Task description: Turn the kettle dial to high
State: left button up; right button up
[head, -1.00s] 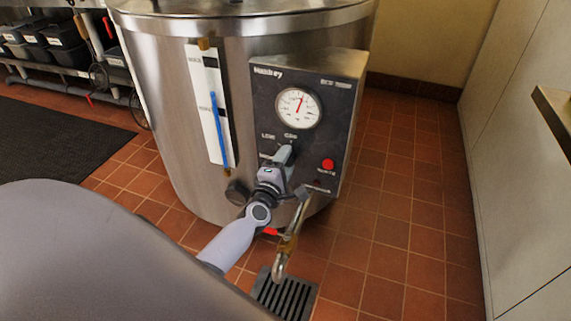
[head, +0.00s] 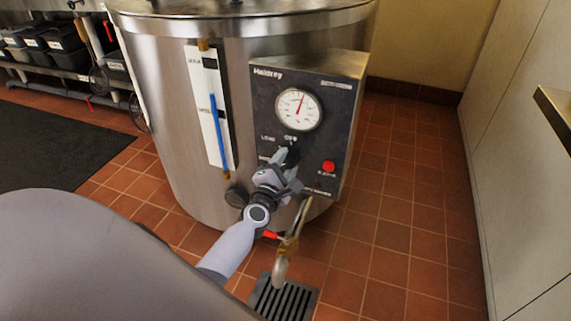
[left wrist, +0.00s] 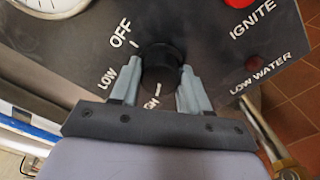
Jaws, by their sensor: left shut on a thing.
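The kettle dial is a black knob (left wrist: 161,62) on the dark control panel, between the OFF, LOW and partly covered HIGH labels in the left wrist view. In the head view the dial (head: 292,157) shows below the round gauge, partly hidden by my gripper. My left gripper (left wrist: 158,78) has one finger on each side of the knob and is shut on it. A white mark shows just below the knob, above the HIGH label; I cannot tell whether it belongs to the knob or the panel. My right gripper is not in view.
The steel kettle (head: 170,130) carries a sight gauge with a blue line (head: 220,130), a round dial gauge (head: 298,109) and a red ignite button (head: 328,166). A pipe with a brass fitting (head: 290,245) hangs below the panel over a floor drain (head: 283,298). Tiled floor to the right is clear.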

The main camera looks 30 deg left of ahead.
pick_arm(q)
jog(key=shift+f, duration=0.1)
jog(key=o, duration=1.1)
jog(key=shift+c, duration=0.2)
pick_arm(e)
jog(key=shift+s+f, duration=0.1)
pick_arm(q)
jog(key=shift+s, duration=0.1)
jog(key=p+v, duration=0.1)
jog(key=v, duration=0.6)
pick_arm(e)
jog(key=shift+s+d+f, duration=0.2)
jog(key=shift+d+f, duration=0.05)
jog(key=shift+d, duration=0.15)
